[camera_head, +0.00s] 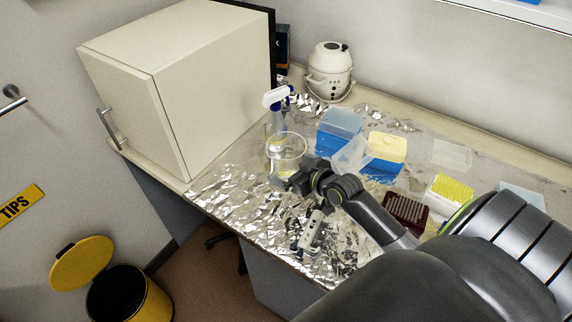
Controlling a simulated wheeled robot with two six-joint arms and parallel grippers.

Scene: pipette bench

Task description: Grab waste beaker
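The waste beaker (287,145) is a clear, see-through beaker standing on the foil-covered bench, left of the middle of the head view. My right arm comes in from the lower right. Its gripper (283,182) is at the near side of the beaker, low by its base, and covers part of its lower edge. I cannot tell whether the fingers touch the beaker or how far they are apart. My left gripper is not in view.
A spray bottle (277,102) stands just behind the beaker. A cream cabinet (190,80) is to the left. Blue tip boxes (338,130) stand to the right. A grey-white device (313,232) lies in front. A yellow bin (130,297) stands on the floor.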

